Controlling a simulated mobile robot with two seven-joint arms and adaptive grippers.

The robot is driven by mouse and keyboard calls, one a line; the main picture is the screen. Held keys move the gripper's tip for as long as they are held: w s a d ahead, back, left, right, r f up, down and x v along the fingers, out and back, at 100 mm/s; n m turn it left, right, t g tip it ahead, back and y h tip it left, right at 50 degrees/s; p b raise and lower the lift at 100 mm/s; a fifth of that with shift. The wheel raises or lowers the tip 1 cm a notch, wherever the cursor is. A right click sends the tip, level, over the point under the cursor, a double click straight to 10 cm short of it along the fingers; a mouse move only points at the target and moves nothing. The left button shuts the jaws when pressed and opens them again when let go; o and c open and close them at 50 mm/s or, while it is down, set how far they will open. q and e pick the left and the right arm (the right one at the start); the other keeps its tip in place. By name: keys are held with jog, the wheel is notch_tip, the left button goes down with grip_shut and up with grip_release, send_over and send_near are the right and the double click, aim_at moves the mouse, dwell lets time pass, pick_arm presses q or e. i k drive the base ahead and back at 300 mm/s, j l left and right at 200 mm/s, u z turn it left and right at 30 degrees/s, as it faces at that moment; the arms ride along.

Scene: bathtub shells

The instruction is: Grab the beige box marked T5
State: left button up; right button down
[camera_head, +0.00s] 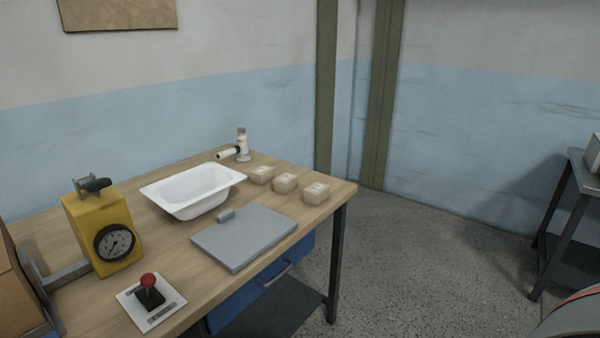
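Three small beige boxes sit in a row near the right end of the wooden workbench: a left one (262,174), a middle one (285,183) and a right one (316,193). Each has a paler label patch on top. The markings are too small to read, so I cannot tell which is T5. Neither of my grippers is in view.
A white tub shell (193,190) and a grey flat plate (245,237) lie left of the boxes on the workbench (185,262). A yellow gauge box (103,230), a red-knobbed joystick (149,290) and a white-grey fitting (242,146) stand around them. Open floor (415,260) lies to the right.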

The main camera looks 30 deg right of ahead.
aim_at(261, 175)
jog(key=i+l, duration=0.15)
jog(key=l, duration=0.2)
jog(key=i+l+z, duration=0.1)
jog(key=l, duration=0.25)
jog(key=i+l, duration=0.2)
jog(key=l, duration=0.15)
jog(key=i+l, duration=0.2)
jog(key=l, duration=0.15)
jog(key=i+l+z, duration=0.1)
jog(key=l, duration=0.25)
jog(key=i, duration=0.05)
